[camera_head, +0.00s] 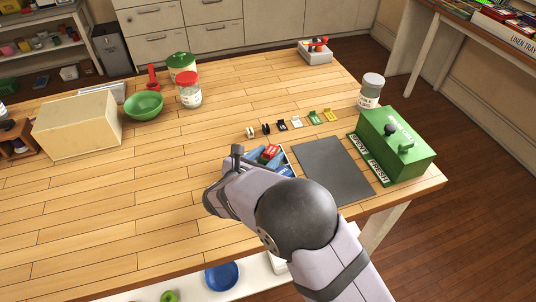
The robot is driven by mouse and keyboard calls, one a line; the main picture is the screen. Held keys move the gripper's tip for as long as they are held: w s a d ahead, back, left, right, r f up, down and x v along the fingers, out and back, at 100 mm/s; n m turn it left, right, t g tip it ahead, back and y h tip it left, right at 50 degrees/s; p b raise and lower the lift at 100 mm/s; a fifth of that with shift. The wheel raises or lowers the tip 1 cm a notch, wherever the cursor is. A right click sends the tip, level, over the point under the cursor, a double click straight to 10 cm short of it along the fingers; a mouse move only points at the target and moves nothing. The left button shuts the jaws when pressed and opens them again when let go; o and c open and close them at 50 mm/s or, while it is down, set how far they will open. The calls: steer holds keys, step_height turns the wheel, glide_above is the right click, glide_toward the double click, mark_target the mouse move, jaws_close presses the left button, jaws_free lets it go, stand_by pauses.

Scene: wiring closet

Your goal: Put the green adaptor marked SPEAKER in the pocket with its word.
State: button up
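My gripper (237,152) is above the wooden table, just left of a small tray of coloured pieces; I cannot tell if its fingers are apart. The tray (291,166) is partly hidden behind my arm. Blue pieces (254,153) and a red piece (269,152) show in it, with a bit of green beside the red. Behind the tray is a row of small pieces in white, black, green and yellow, including a green one (313,117). The word SPEAKER is not readable anywhere, so I cannot tell which green piece is the adaptor, nor which pocket bears its word.
A dark grey mat (333,172) lies right of the tray. A green box (397,140) with labels on its front strip stands beyond it. A lidded jar (370,91), green bowl (144,105), red-lidded jar (188,92) and cream box (77,123) stand farther off. The table's left front is clear.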

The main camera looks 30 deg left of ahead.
steer(key=shift+r, duration=0.2)
steer(key=b+v, duration=0.2)
steer(key=v, duration=1)
